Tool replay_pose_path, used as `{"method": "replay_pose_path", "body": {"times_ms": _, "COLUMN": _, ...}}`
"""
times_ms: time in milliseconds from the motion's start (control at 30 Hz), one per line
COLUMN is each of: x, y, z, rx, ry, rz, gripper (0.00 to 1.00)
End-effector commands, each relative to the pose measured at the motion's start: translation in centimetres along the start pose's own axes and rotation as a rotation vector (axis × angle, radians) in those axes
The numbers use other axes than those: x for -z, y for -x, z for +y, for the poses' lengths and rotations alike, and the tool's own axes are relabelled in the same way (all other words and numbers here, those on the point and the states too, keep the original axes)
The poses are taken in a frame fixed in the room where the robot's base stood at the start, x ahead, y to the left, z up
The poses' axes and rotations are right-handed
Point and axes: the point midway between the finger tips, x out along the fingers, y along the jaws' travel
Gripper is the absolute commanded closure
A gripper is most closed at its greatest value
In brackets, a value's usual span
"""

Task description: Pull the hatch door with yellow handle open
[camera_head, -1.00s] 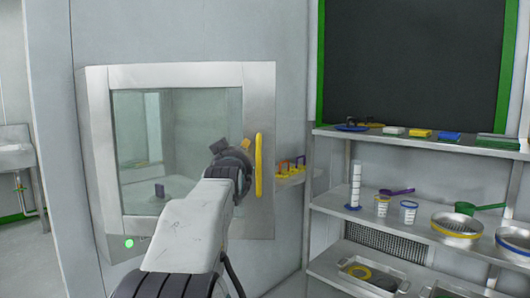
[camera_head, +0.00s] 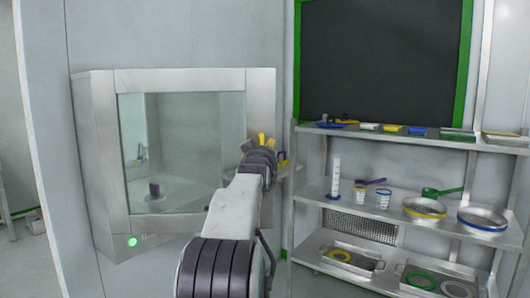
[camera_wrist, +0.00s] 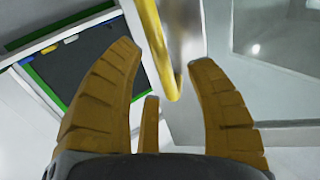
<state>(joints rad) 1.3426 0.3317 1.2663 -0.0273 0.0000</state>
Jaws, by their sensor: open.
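The hatch door (camera_head: 245,78) has a metal frame around a glass pane and looks shut in the wall box. Its yellow handle (camera_wrist: 153,50) is a vertical bar that shows in the wrist view between my two finger pads. In the head view the handle is mostly hidden behind my gripper (camera_head: 264,142), with only bright yellow showing there. My gripper (camera_wrist: 165,53) is open, its fingers on either side of the bar. The bar lies nearer the left finger; whether it touches is unclear.
A metal shelf rack (camera_head: 400,148) with cups, sieves and trays stands close to the right of the hatch. A dark board (camera_head: 380,60) with a green frame hangs above it. A green lamp (camera_head: 132,241) glows at the hatch's lower left. A small dark object (camera_head: 154,189) stands behind the glass.

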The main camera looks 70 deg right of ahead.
Motion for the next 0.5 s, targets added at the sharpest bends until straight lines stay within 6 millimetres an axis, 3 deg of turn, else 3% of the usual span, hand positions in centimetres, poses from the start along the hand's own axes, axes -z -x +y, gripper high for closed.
{"method": "replay_pose_path", "body": {"times_ms": 200, "x": 0.1, "y": -1.8, "z": 0.0, "rx": 0.0, "ry": 0.0, "rz": 0.0, "gripper": 0.5}}
{"method": "replay_pose_path", "body": {"times_ms": 500, "x": 0.0, "y": -2.4, "z": 0.0, "rx": 0.0, "ry": 0.0, "rz": 0.0, "gripper": 0.5}}
